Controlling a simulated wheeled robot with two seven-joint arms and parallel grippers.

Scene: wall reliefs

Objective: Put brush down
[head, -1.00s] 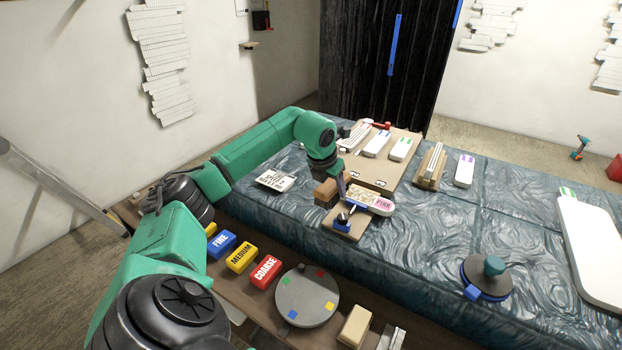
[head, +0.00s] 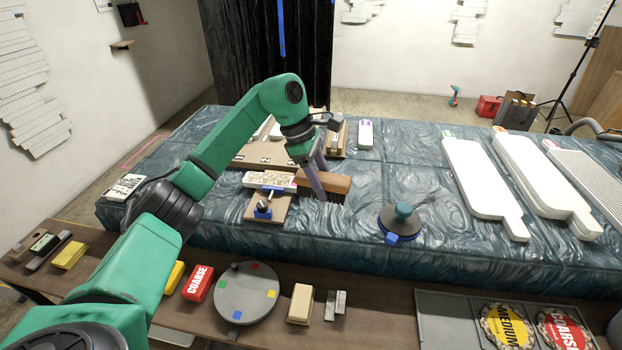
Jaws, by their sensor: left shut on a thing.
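The brush (head: 338,183) has a brown wooden block and dark bristles facing down. My left gripper (head: 319,180) is shut on it, its two grey fingers around the block. The brush is over the blue-green patterned surface (head: 330,228), just right of the small clamp board (head: 268,208). Its left end overlaps the clamp board's edge in the head view. I cannot tell whether the bristles touch the surface. My right gripper is out of view.
Long white panels (head: 480,185) lie further right. The front shelf holds a round grey disc (head: 246,294), a red COARSE block (head: 197,284) and a beige block (head: 300,303). The surface between brush and round tool is clear.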

